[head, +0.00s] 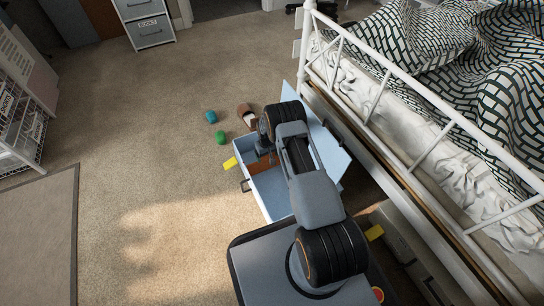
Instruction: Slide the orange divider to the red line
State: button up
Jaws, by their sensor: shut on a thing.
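A light blue box (270,204) stands on the carpet in front of my base, with its lid (333,150) open toward the bed. The orange divider (263,166) shows as a small orange-brown strip inside the box, toward its far end. My gripper (265,151) reaches down into the far part of the box at the divider and is shut on it. My arm hides much of the right side of the box and part of the divider. I cannot make out the red line.
A teal object (211,117), a green object (221,138) and a brown object (245,112) lie on the carpet beyond the box. A white-framed bed (400,90) stands close on the right. The carpet to the left is clear up to a rug (38,240).

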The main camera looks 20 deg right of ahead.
jog(key=o, duration=1.1)
notch_tip(320, 180, up, 14)
jog(key=p, duration=0.6)
jog(key=s+a+r+t+p, duration=0.1)
jog(key=s+r+p, duration=0.35)
jog(key=r, duration=1.05)
jog(key=s+a+r+p, duration=0.1)
jog(key=r+p, duration=0.7)
jog(key=r, duration=0.6)
jog(key=s+a+r+t+p, duration=0.15)
jog(key=r+p, duration=0.45)
jog(key=r, duration=0.9)
jog(key=s+a+r+p, duration=0.1)
jog(key=s+r+p, duration=0.8)
jog(key=r, duration=0.4)
jog(key=s+a+r+t+p, duration=0.1)
jog(key=s+r+p, duration=0.8)
jog(key=s+r, duration=0.3)
jog(key=shift+s+a+r+m, duration=0.15)
jog(key=shift+a+r+m, duration=0.2)
jog(key=shift+r, duration=0.6)
